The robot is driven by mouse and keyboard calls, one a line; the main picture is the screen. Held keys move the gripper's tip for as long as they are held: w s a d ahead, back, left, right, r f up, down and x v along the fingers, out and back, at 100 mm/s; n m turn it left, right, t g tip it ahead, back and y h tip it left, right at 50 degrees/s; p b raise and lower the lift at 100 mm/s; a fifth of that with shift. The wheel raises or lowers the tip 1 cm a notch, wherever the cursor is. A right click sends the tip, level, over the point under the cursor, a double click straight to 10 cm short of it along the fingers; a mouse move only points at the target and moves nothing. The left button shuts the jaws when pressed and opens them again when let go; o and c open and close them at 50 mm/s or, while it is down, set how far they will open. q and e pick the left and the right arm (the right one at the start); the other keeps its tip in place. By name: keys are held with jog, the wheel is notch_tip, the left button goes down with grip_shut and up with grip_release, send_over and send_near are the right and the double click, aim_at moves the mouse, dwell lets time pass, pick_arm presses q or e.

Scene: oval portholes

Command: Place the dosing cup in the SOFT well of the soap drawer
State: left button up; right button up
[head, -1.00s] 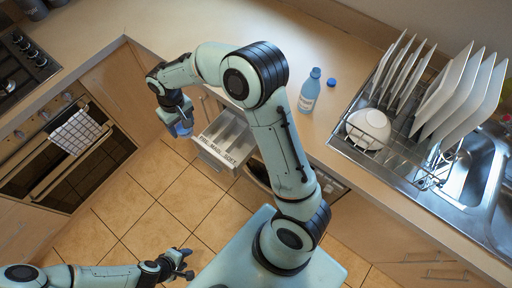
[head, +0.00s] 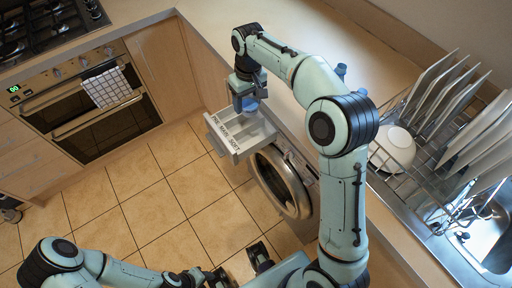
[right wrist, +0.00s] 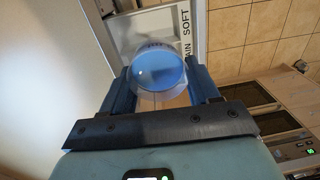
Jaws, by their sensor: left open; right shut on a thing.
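The dosing cup is a clear blue round cup. It shows in the head view (head: 250,104) and in the right wrist view (right wrist: 157,68). My right gripper (head: 248,98) is shut on it; its two fingers (right wrist: 162,88) flank the cup. The soap drawer (head: 234,146) is pulled out above the washer door, with PRE, MAIN and SOFT lettered left to right along its front. The cup appears over the drawer's rear part; its height above the wells is unclear. The SOFT lettering (right wrist: 184,20) lies beyond the cup. My left gripper (head: 212,277) is open and empty, low over the floor.
The washer's round door (head: 282,183) is below the drawer. A blue bottle (head: 340,70) and its cap (head: 362,92) stand on the counter, partly behind my right arm. A dish rack with plates (head: 440,85) and a white bowl (head: 393,150) is at right.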

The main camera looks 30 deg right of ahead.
aim_at(251, 140)
jog(key=shift+w+d, duration=0.15)
jog(key=shift+d, duration=0.15)
jog(key=shift+d+b, duration=0.1)
jog(key=shift+b, duration=0.25)
notch_tip(251, 140, down, 19)
jog(key=shift+f+b, duration=0.1)
jog(key=shift+b, duration=1.1)
jog(key=shift+f, duration=0.15)
jog(key=o, duration=0.8)
jog(key=r, duration=0.4)
jog(key=r+p, duration=0.1)
jog(key=r, duration=0.7)
jog(key=shift+d+r, duration=0.2)
jog(key=shift+d, duration=0.15)
